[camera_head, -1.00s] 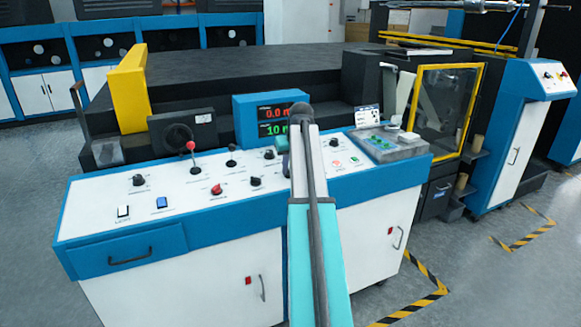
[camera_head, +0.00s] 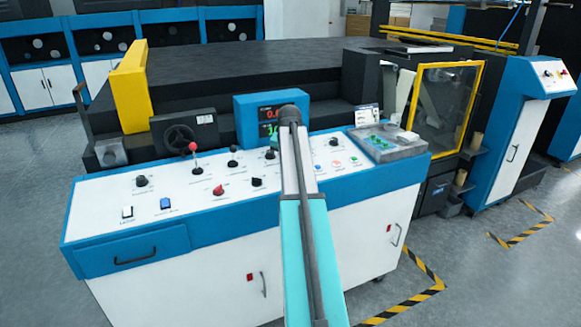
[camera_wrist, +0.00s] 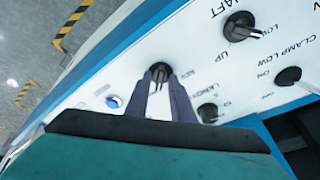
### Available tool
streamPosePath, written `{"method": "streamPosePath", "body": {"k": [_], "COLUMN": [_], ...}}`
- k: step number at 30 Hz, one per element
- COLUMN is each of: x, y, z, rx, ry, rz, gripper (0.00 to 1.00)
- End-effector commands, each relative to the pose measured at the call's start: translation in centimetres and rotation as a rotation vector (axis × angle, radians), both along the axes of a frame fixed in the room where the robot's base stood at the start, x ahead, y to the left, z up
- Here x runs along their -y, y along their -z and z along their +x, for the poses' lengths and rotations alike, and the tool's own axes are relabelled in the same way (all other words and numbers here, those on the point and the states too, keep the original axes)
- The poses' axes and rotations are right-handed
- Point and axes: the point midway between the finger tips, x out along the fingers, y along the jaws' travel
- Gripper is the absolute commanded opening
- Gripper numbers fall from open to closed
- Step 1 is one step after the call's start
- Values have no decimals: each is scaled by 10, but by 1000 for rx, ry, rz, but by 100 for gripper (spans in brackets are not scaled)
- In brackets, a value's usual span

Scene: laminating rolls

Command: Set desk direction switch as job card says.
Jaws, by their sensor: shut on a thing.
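In the wrist view a small black rotary knob (camera_wrist: 160,68) stands on the white desk panel, with "REV" lettering beside it. The two dark fingers of my gripper (camera_wrist: 164,84) reach it from below in the picture and are shut on it. Its pointer direction is hard to read. In the head view the white-topped blue control desk (camera_head: 110,205) spans the middle. My own arm covers the gripper and part of the panel there. A small white card (camera_head: 366,114) stands at the back right of the desk; its text is too small to read.
Other black knobs (camera_wrist: 240,26) and (camera_wrist: 288,76) for shaft and clamp sit to the right in the wrist view, with a blue button (camera_wrist: 113,102) to the left. A red-topped lever (camera_head: 194,155) and a display (camera_head: 268,112), partly hidden by my arm, are on the desk.

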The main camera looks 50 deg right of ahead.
Motion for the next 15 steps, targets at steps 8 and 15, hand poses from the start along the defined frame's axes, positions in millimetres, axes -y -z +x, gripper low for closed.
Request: {"method": "streamPosePath", "body": {"k": [8, 15], "x": [1, 1], "y": [0, 0], "z": [-1, -1], "rx": [2, 1], "ry": [39, 39], "rz": [5, 6], "gripper": [0, 0]}}
